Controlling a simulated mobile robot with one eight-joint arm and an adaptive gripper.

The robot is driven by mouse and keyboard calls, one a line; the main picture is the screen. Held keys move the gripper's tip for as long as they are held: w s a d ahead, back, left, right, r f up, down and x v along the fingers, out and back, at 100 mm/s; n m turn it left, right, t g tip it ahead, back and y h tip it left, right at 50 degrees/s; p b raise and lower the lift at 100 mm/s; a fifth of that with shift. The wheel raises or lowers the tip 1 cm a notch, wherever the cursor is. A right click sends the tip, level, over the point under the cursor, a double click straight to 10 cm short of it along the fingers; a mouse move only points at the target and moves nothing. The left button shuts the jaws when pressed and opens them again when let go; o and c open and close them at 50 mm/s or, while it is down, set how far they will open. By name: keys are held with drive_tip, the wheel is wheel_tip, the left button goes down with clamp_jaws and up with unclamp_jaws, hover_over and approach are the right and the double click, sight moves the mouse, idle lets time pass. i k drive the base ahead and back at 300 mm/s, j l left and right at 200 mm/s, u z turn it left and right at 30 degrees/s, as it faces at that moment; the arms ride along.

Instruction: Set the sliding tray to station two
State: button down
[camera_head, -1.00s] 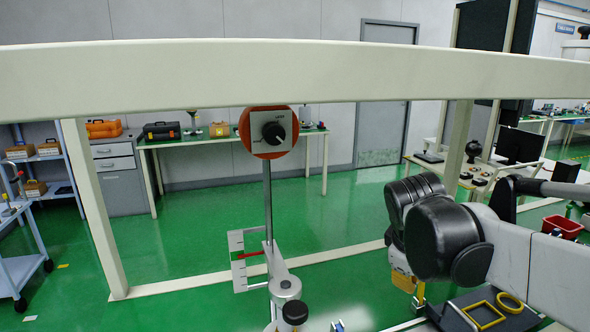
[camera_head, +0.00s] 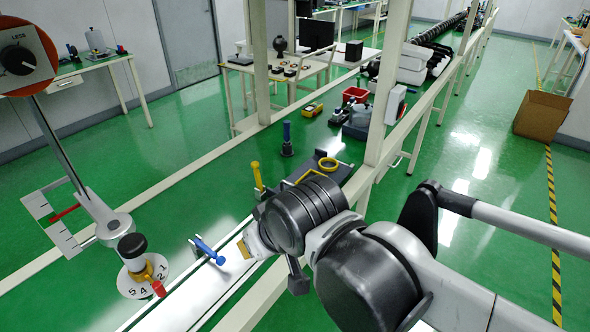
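A dark flat tray (camera_head: 340,172) with a yellow rectangular frame and a yellow ring (camera_head: 328,164) lies beyond my arm; I cannot tell whether it is the sliding tray. A pale rail (camera_head: 185,300) runs at lower left, with a blue-handled lever (camera_head: 208,251) beside it. A round white dial (camera_head: 134,285) with numbers, including 5, 4, 2 and 1, has a black knob and a red pointer (camera_head: 158,289). My gripper (camera_head: 262,245) is near the rail, right of the blue lever and apart from it. My wrist hides most of it, and its fingers are unclear.
A yellow-handled lever (camera_head: 257,176) and a blue-handled post (camera_head: 286,138) stand behind my wrist. Cream frame posts (camera_head: 383,80) and beams surround the area. At left, an orange dial (camera_head: 25,60) tops a post with a red-marked scale (camera_head: 62,214). A cardboard box (camera_head: 541,115) stands far right.

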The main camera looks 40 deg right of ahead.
sight(319, 163)
drive_tip(key=i+l, duration=0.1)
drive_tip(key=l, duration=0.25)
drive_tip(key=i+l, duration=0.1)
drive_tip(key=l, duration=0.25)
drive_tip(key=i+l, duration=0.15)
drive_tip(key=l, duration=0.2)
drive_tip(key=i+l, duration=0.1)
drive_tip(key=l, duration=0.25)
